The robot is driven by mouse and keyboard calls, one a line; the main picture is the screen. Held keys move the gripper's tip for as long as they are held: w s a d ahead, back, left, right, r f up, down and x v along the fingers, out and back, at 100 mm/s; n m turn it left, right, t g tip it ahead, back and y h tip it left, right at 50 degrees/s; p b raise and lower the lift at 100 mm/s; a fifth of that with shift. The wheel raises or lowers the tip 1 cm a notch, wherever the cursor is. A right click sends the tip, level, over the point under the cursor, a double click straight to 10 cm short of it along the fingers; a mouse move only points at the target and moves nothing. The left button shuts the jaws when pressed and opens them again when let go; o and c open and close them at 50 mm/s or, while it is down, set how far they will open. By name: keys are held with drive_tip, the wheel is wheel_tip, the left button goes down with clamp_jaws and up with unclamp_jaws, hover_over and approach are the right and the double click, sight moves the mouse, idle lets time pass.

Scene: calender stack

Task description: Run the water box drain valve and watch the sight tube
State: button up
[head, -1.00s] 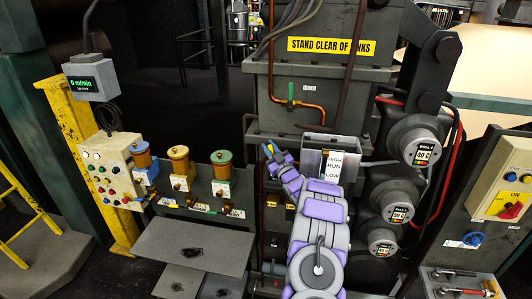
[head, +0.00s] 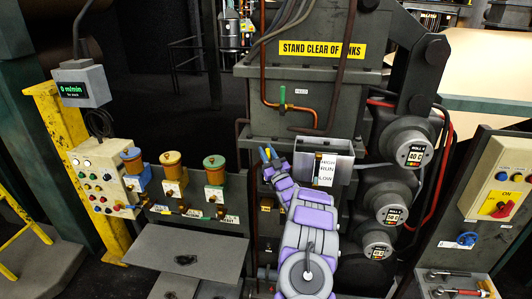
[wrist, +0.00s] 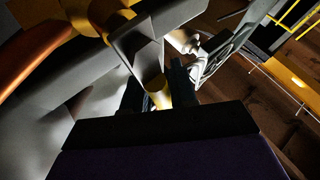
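The grey water box (head: 344,168) stands right of my gripper in the head view. A white HIGH / RUN / LOW label (head: 325,173) is on its front, and a narrow sight tube (head: 316,170) seems to run along the label's left edge; its level is too small to read. My gripper (head: 268,155) is raised at the box's left side. In the wrist view a yellow handle end (wrist: 158,92) lies between my two dark fingers (wrist: 158,88). I cannot tell whether they press on it. The drain valve's body is not clear to see.
Rolls (head: 408,145) with hoses stand to the right. A wall panel with a yellow switch box (head: 497,190) is at far right. Three oilers (head: 172,175) and a button panel (head: 104,178) are at left. A green-handled copper pipe (head: 283,98) runs above.

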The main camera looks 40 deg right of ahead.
drive_tip(key=shift+o, duration=1.3)
drive_tip(key=shift+r, duration=0.1)
drive_tip(key=r, duration=0.3)
drive_tip(key=shift+s+a+r, duration=0.1)
drive_tip(key=shift+s+r, duration=0.1)
drive_tip(key=shift+s, duration=0.05)
drive_tip(key=s+a+r+b, duration=0.1)
drive_tip(key=s+a, duration=0.7)
drive_tip(key=s, duration=0.4)
drive_tip(key=shift+s+a+r, duration=0.2)
drive_tip(key=shift+s+a, duration=0.1)
